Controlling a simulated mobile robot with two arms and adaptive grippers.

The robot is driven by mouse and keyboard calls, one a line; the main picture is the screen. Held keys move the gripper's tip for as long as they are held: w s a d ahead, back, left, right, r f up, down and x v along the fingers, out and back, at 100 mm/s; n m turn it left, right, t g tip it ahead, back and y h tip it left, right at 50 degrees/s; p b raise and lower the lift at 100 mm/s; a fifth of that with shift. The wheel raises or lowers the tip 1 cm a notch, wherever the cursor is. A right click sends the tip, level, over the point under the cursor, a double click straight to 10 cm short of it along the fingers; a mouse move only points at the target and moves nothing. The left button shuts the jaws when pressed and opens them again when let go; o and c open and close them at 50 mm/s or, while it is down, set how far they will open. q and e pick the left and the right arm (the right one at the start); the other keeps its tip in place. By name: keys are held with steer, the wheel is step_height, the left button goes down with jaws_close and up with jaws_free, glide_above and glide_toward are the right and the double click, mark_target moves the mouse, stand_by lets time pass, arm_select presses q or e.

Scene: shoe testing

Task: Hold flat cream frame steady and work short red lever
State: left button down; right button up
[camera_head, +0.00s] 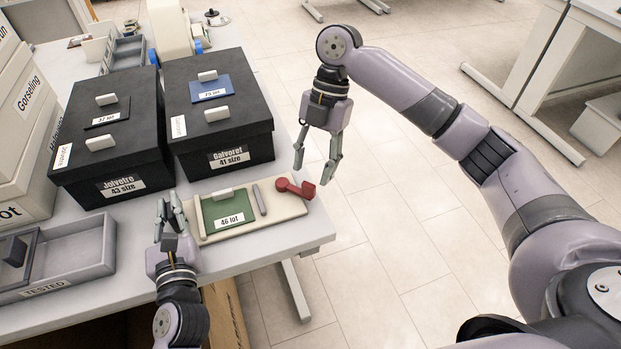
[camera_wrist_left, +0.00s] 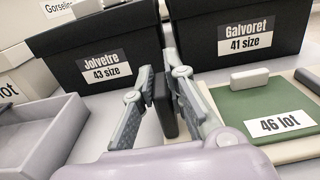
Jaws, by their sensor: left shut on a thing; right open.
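The flat cream frame (camera_head: 286,206) lies near the table's front right edge, with a green plate (camera_head: 226,208) labelled "46 lot" on it. It also shows at the right of the left wrist view (camera_wrist_left: 224,98). The short red lever (camera_head: 294,187) is at the frame's right end. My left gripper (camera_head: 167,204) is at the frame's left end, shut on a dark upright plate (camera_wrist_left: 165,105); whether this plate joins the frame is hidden. My right gripper (camera_head: 313,172) is open, pointing down, with its fingertips above and just beyond the lever, apart from it.
Two black shoe boxes, "Jolvetre" (camera_head: 108,160) and "Galvoret" (camera_head: 220,125), stand behind the frame. A grey tray marked "TESTED" (camera_head: 85,262) is to the left. White boxes (camera_head: 25,140) are stacked at far left. Open floor lies right of the table edge.

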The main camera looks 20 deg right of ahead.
steer(key=v, duration=0.7)
arm_select(q)
steer(key=c, duration=1.5)
jaws_free()
steer(key=shift+c, duration=0.2)
